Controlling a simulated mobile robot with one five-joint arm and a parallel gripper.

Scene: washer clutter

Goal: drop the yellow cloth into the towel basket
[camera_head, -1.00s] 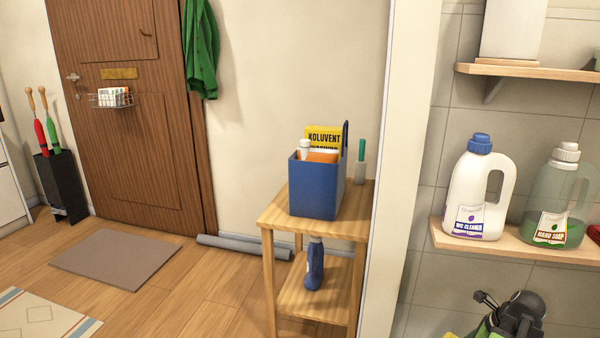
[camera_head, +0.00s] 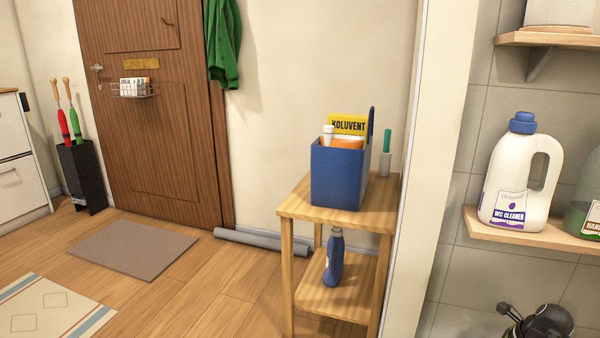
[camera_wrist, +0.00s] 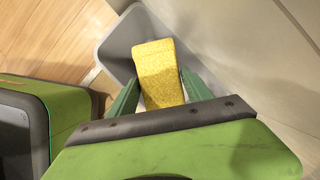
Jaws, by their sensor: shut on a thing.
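The yellow cloth (camera_wrist: 158,72) is a folded, speckled strip in the wrist view. My gripper (camera_wrist: 156,90) is shut on it, with a green finger on each side. Behind the cloth is a grey open container (camera_wrist: 118,38) with a pale rim, which may be the towel basket; no label shows. The cloth overlaps its opening in the picture. I cannot tell how far above the container it is. The cloth, the container and the gripper fingers do not show in the head view.
A wooden stand (camera_head: 293,212) holds a blue box (camera_head: 338,178) and a blue bottle (camera_head: 334,262). At right, a wall shelf (camera_head: 545,237) carries a WC cleaner jug (camera_head: 515,175). A grey mat (camera_head: 132,248) lies before the brown door (camera_head: 150,110). Open floor lies left of the stand.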

